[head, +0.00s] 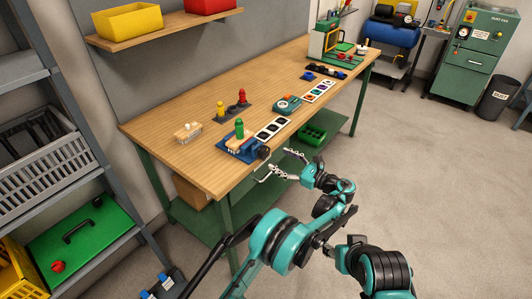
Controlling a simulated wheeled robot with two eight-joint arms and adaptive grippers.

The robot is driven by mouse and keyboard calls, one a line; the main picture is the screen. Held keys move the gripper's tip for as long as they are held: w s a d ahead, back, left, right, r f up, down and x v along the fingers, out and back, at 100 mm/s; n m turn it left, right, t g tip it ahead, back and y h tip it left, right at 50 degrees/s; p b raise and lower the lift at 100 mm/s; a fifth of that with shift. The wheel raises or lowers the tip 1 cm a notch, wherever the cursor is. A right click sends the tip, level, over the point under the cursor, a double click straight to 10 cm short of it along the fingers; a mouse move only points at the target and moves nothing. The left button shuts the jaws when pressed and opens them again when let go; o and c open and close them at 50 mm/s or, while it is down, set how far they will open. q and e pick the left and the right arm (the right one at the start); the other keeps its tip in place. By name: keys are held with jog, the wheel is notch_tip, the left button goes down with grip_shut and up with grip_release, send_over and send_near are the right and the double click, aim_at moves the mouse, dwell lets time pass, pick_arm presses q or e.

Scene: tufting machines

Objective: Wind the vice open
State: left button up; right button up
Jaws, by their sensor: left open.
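A blue vice (233,149) sits at the front edge of the wooden workbench (165,155), with a dark round part (263,153) at its front right. A green peg-like piece (239,129) stands upright at the vice; whether it is between the jaws is too small to tell. My left gripper (277,165) is open, with its pale fingers spread just off the bench's front edge, beside the vice's dark end. I cannot tell whether a finger touches the vice. No clear winding handle can be made out. My right gripper is not in view.
A brush (187,131), a stand with yellow and red pieces (233,111), picture cards (272,130) and a teal tool (287,104) lie on the bench. A green crate (312,133) is on the lower shelf.

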aim_at(266, 153)
pick_arm(q)
jog(key=b+x, duration=0.2)
jog(key=x, duration=0.4)
jog(key=shift+w+a+f, duration=0.1)
jog(key=shift+w+f, duration=0.05)
jog(key=shift+f, duration=0.05)
jog(key=shift+w+a+r, duration=0.1)
jog(key=shift+w+a, duration=0.25)
jog(key=shift+a, duration=0.1)
jog(key=c, duration=1.2)
